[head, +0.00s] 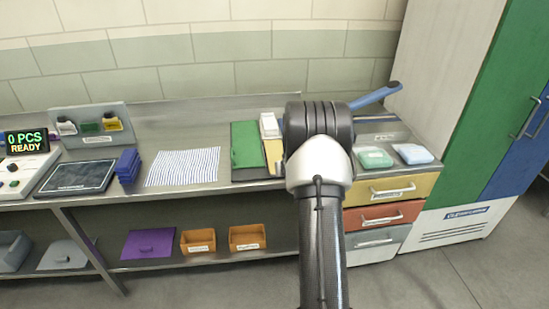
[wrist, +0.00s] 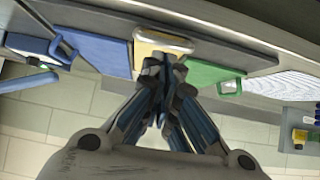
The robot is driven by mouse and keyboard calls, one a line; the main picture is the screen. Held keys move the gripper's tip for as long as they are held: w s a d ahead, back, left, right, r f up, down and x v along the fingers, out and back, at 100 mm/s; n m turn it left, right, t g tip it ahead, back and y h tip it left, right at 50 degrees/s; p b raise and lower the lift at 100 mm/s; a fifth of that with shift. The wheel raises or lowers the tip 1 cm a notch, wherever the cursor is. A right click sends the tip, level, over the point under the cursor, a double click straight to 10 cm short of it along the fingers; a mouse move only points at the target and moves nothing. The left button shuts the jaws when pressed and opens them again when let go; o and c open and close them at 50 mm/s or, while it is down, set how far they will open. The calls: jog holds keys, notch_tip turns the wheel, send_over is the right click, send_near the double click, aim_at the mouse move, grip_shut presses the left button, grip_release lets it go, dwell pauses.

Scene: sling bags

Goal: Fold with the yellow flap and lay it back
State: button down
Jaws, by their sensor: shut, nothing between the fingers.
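The yellow flap (wrist: 146,53) is in the upper middle of the wrist view, between a blue panel (wrist: 100,50) and a green panel (wrist: 205,75). A pale rounded bar (wrist: 162,41) lies at its edge. My gripper (wrist: 164,68) is shut and empty, with its fingertips in front of the flap; I cannot tell whether they touch it. In the head view only a strip of the yellow flap (head: 273,157) shows beside the green panel (head: 246,146); my arm hides the rest and the gripper. A striped cloth (head: 183,167) lies flat to the left.
A blue bar-like part (head: 376,97) sticks up right of my wrist. Two folded packets, green (head: 374,157) and pale blue (head: 413,153), lie above the drawers (head: 390,190). Dark blue blocks (head: 127,166) and a dark scale (head: 75,176) stand left. Orange bins (head: 248,237) sit below.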

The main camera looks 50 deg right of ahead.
jog(key=f+b, duration=0.1)
jog(key=f, duration=0.1)
jog(key=s+f+b, duration=0.1)
jog(key=f, duration=0.1)
jog(key=shift+d+f+b, duration=0.2)
jog(key=shift+f+b, duration=0.05)
jog(key=shift+b, duration=0.05)
